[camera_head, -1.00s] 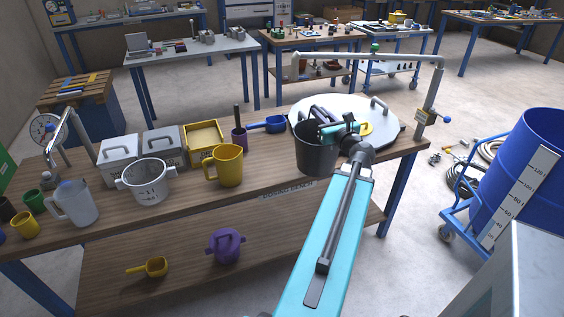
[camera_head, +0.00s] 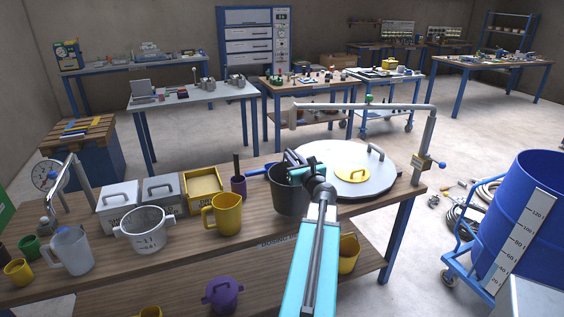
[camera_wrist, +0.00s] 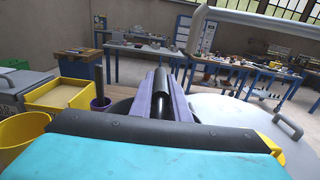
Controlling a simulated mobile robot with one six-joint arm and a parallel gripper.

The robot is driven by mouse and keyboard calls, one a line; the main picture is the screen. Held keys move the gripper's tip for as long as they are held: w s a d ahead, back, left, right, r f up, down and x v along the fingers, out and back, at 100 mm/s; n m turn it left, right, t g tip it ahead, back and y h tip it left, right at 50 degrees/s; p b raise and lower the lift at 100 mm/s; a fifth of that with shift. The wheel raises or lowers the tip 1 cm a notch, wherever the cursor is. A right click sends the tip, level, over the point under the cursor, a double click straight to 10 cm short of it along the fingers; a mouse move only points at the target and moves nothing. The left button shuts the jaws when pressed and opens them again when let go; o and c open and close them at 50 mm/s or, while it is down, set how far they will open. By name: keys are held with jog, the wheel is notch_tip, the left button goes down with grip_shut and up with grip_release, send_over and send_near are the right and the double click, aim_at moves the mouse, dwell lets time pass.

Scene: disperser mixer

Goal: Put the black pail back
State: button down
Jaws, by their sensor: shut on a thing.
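The black pail (camera_head: 287,196) is upright at the bench, between the yellow jug (camera_head: 227,213) and the round steel lid (camera_head: 372,178). I cannot tell whether its base touches the bench top (camera_head: 262,226). My gripper (camera_head: 292,160) is shut on the pail at its upper part, with my arm reaching in from the front. In the wrist view my gripper's fingers (camera_wrist: 161,84) point away from the camera.
A purple pot (camera_head: 238,186) and a blue scoop (camera_head: 256,171) are just behind and left of the pail. A yellow bin (camera_head: 203,183) and a white two-handled pot (camera_head: 146,232) stand farther left. A pipe arm (camera_head: 370,105) spans above the lid.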

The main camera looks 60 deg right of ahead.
jog(key=shift+w+d+f, duration=0.1)
jog(key=shift+w+f, duration=0.05)
jog(key=shift+w, duration=1.65)
jog(key=shift+w+f+p, duration=0.3)
jog(key=shift+w+f, duration=0.05)
jog(key=shift+f, duration=0.55)
jog(key=shift+w+f+p, duration=0.3)
jog(key=shift+f, duration=0.75)
jog(key=c, duration=1.7)
grip_release()
jog(key=shift+r, duration=0.2)
